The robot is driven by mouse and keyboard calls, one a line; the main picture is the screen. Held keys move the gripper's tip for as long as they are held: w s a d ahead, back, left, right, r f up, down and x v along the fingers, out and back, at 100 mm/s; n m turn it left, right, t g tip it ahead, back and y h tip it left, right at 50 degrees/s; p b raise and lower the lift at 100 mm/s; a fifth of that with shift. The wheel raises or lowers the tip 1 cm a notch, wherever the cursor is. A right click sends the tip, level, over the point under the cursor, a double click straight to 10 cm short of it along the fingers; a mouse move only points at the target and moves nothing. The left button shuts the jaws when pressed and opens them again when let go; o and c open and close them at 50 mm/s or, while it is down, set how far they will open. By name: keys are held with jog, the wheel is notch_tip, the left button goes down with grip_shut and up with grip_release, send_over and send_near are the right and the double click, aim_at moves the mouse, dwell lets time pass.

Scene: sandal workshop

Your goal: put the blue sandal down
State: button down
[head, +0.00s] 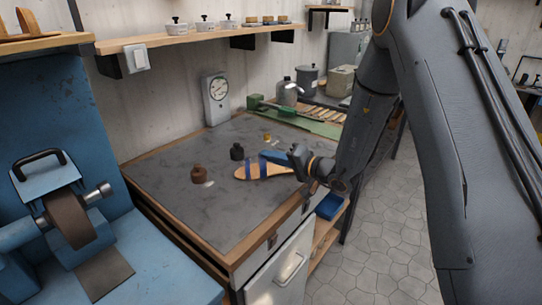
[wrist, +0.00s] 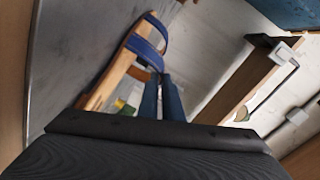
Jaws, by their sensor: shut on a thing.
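The blue sandal (head: 262,170) has a tan sole and blue straps. In the head view it is at the right part of the grey-topped workbench (head: 225,210), at or just above the surface; I cannot tell whether it touches. My gripper (head: 290,160) is at the sandal's right end and shut on it. In the wrist view the sandal (wrist: 125,62) shows tilted, with its straps beside my blue gripper fingers (wrist: 162,95). The exact grip point is partly hidden.
A brown weight (head: 198,174) and a black weight (head: 237,152) stand left of the sandal. A dial gauge (head: 216,98) stands at the back. A green-framed rack (head: 300,118) lies behind. A blue grinding machine (head: 70,215) fills the left. The bench front is clear.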

jog(key=c, duration=2.3)
grip_release()
jog(key=shift+f, duration=0.1)
jog(key=o, duration=0.4)
jog(key=shift+c, duration=0.2)
